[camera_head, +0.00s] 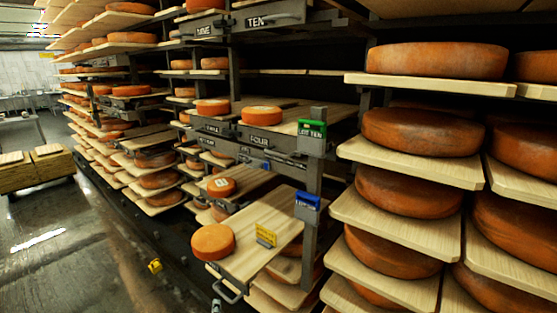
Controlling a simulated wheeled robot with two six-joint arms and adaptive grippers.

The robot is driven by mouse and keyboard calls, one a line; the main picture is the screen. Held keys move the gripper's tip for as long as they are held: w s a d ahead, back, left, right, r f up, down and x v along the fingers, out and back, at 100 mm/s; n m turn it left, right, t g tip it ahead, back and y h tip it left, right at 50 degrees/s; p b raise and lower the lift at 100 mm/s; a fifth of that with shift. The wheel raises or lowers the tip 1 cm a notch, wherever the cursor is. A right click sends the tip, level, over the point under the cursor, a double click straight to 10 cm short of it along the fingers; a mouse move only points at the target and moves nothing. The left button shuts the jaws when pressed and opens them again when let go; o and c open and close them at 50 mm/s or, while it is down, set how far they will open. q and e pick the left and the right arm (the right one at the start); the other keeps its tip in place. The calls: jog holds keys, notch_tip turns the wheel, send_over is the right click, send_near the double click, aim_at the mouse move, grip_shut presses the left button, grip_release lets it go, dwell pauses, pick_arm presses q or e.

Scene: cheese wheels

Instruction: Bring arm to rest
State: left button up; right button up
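Neither of my arms and neither gripper shows in the head view. An orange cheese wheel (213,242) lies at the left end of a pulled-out wooden board (262,238) with a dark handle at its front. A small yellow tag (265,235) stands on that board, to the right of the wheel and apart from it. Another pulled-out board above it holds a smaller wheel (222,187) with a pale label.
Shelves (410,215) of large cheese wheels fill the right side. A green tag (312,130) and a blue tag (307,201) sit on a dark post. A low wooden stack (40,168) stands at the left. The floor (75,260) at lower left is mostly clear.

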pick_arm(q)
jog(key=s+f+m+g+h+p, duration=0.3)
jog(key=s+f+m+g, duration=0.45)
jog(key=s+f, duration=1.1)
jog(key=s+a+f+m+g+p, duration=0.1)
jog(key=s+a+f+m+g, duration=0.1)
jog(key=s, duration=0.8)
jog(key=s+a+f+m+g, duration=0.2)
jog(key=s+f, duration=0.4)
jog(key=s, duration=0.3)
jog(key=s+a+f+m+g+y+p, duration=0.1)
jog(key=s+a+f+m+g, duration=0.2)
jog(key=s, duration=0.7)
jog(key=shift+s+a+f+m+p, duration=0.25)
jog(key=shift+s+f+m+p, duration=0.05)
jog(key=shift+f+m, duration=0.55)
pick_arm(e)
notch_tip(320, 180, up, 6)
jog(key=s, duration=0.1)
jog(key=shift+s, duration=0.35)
